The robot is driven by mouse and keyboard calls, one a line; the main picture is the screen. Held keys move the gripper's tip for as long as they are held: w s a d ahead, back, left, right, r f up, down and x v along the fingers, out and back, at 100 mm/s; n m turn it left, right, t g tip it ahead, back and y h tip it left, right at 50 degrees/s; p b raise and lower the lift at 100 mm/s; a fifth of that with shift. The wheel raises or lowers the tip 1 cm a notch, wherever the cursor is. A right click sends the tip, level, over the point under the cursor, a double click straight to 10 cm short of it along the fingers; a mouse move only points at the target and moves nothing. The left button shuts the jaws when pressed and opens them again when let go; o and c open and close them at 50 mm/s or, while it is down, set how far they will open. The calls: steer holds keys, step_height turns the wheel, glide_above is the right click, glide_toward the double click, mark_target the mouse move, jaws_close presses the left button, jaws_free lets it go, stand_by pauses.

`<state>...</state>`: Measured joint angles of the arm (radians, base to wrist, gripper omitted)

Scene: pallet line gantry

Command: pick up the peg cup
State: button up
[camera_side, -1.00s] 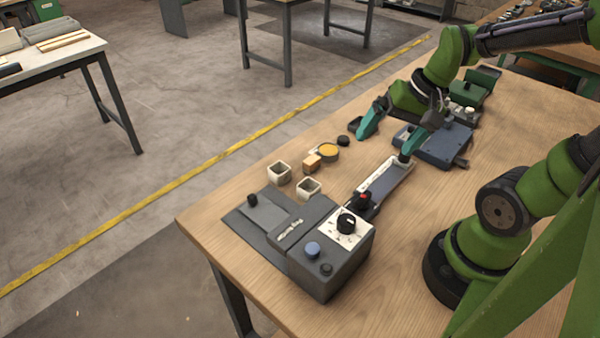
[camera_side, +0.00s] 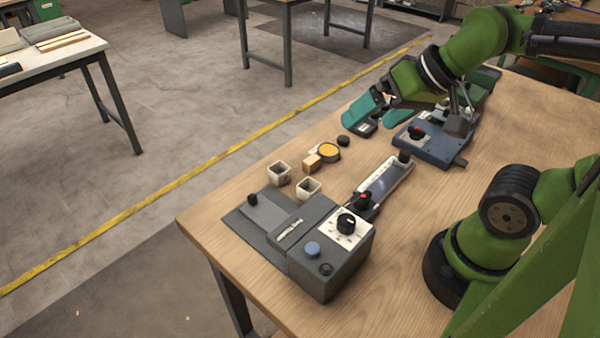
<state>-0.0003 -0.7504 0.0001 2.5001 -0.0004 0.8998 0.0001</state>
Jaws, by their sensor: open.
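Two small pale, square, open-topped cups stand on the wooden bench near its left edge: one cup (camera_side: 279,173) further back and another cup (camera_side: 308,188) in front of it. I cannot tell which of them is the peg cup. Nothing is visibly held.
A grey control box (camera_side: 330,262) stands in front of the cups.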

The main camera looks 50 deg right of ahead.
steer(key=shift+c, duration=0.3)
steer(key=c, duration=0.4)
steer(key=n+g+h, duration=0.2)
steer(key=n+g, duration=0.1)
steer(key=g, duration=0.4)
glide_above(277, 166)
steer(key=s+a, duration=0.1)
step_height(277, 166, down, 7)
steer(key=f, duration=1)
steer(key=shift+s+f, duration=0.2)
steer(key=shift+f, duration=0.2)
steer(key=shift+w+f, duration=0.2)
steer(key=shift+f, duration=2.8)
